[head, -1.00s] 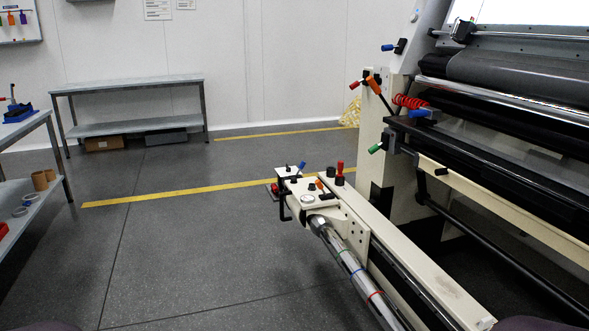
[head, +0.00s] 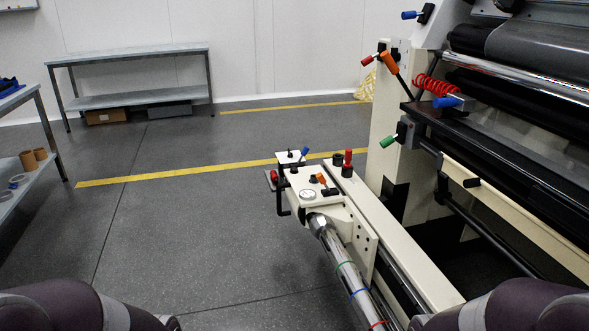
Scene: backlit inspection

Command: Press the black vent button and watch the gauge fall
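I cannot tell for sure which is the vent button. Neither gripper is in view; only dark upper parts of my arms show at the bottom corners, well apart from the bracket.
The large machine (head: 500,150) with rollers fills the right side. A steel shaft (head: 345,265) with coloured rings runs toward me below the bracket. A grey bench (head: 140,100) stands at the back wall; another table edges in at left. The floor between is clear.

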